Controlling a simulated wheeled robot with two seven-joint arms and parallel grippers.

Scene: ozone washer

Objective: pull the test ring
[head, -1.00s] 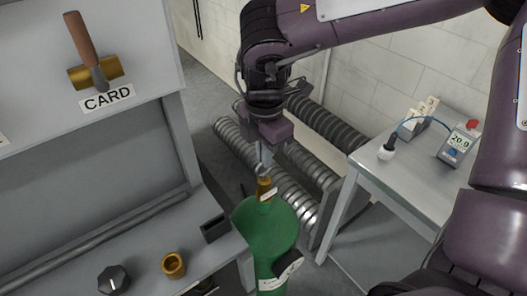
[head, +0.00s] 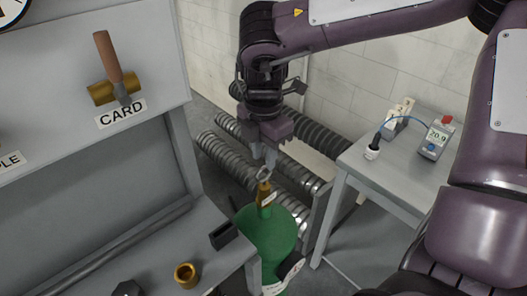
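A small grey ring (head: 264,174), which looks like the test ring, sits on top of the brass valve (head: 264,190) of a green gas cylinder (head: 268,236). My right gripper (head: 264,163) points down just above the ring, with its fingertips at or very near it. Two light grey fingers show with a narrow gap between them. I cannot tell whether they touch the ring. My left gripper is not in view.
A grey bench (head: 150,262) with a brass cup (head: 186,275) and a dark open box (head: 223,236) stands left of the cylinder. A panel with a CARD lever (head: 109,62) rises above it. A side table (head: 400,172) with a meter (head: 436,139) stands at right. Ribbed pipes (head: 240,158) lie behind.

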